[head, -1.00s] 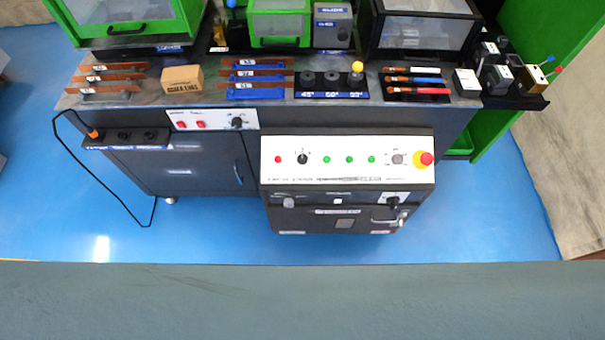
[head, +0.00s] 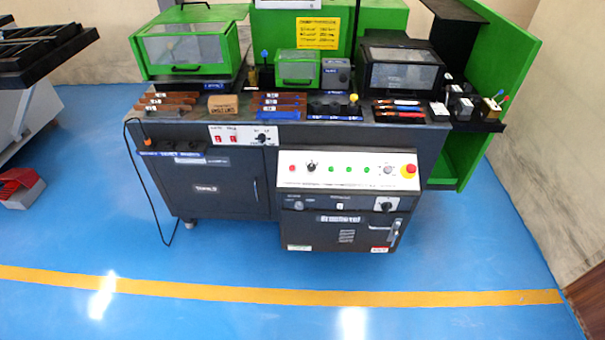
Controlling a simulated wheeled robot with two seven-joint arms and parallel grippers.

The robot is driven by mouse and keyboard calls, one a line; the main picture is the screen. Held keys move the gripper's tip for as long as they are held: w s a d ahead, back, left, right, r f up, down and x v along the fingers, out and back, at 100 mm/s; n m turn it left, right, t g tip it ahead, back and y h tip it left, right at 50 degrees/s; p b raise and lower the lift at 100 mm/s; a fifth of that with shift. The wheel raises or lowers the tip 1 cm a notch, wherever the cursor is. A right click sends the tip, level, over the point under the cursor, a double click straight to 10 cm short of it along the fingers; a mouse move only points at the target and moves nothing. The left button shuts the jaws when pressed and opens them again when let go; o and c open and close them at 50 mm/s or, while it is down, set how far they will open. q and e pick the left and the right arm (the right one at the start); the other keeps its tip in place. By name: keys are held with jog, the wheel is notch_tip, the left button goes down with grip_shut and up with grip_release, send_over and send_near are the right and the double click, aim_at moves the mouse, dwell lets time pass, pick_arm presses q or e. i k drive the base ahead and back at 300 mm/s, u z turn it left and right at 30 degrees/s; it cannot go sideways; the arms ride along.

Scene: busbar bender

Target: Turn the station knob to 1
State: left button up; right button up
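The bender bench holds several black knobs, and their labels are too small to read, so I cannot tell which is the station knob. One knob (head: 311,167) sits on the sloped white control panel (head: 345,179), between a red lamp and green buttons. Another knob (head: 262,138) is on the small white panel under the bench top, right of two red switches (head: 225,138). A third knob (head: 385,206) is on the dark cabinet front below the sloped panel. Knob positions are too small to read. Neither of my grippers is in view.
A red emergency stop (head: 409,170) is at the sloped panel's right end. Copper bars (head: 168,101), a cardboard box (head: 222,105) and tools (head: 400,110) lie on the bench top. A black cable (head: 146,195) hangs at left. The blue floor (head: 250,270) in front is clear.

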aim_at(311, 168)
jog(key=u, duration=0.55)
jog(key=i, duration=1.5)
jog(key=z, duration=0.7)
